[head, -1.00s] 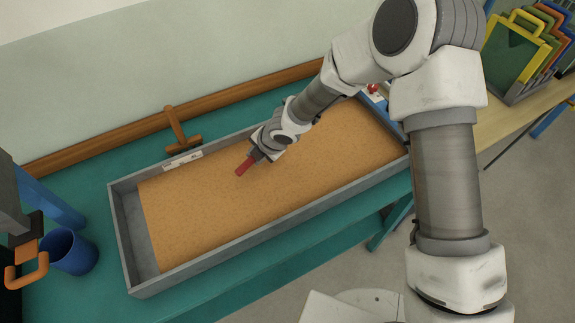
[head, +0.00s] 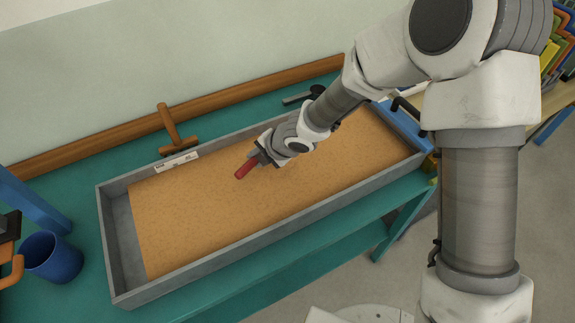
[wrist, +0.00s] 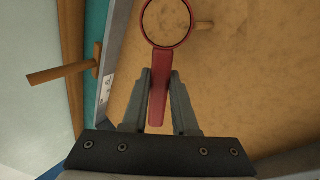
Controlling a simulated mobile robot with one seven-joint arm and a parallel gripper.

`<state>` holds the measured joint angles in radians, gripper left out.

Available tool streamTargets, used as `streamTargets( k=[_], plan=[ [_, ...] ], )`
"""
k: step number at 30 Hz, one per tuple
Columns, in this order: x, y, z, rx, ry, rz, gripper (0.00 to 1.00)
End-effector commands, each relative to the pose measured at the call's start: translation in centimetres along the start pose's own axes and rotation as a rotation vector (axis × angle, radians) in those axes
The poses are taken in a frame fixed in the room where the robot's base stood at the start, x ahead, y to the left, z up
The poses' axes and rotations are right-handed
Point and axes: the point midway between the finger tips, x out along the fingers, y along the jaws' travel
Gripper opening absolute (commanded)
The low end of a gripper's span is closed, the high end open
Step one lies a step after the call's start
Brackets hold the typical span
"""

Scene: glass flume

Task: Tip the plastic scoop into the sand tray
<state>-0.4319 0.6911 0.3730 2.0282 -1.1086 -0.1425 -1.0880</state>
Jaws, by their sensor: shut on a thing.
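The red plastic scoop (head: 246,167) is held over the sand in the grey-walled sand tray (head: 218,245). My gripper (head: 258,157) is shut on the scoop's handle. In the wrist view, both fingers of my gripper (wrist: 160,76) press the red handle, and the round bowl of the scoop (wrist: 146,36) lies beyond them. The bowl's inside looks sand-coloured; I cannot tell whether that is sand held in it. The scoop's height above the sand is unclear.
A wooden T-shaped tool (head: 168,124) lies behind the tray on the teal table (head: 70,190). A white label strip (head: 177,162) is on the tray's back wall. A blue cup (head: 52,257) stands at left. A dark-handled item (head: 303,97) lies at the back.

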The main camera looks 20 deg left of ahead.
Motion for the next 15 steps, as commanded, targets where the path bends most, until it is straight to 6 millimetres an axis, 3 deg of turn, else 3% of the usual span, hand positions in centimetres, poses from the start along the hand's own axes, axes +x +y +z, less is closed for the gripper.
streamTargets(
  k=[15],
  plan=[
    [-0.18, -0.37, 0.04, 0.0, -0.002, 0.059, 0.0]
  ],
)
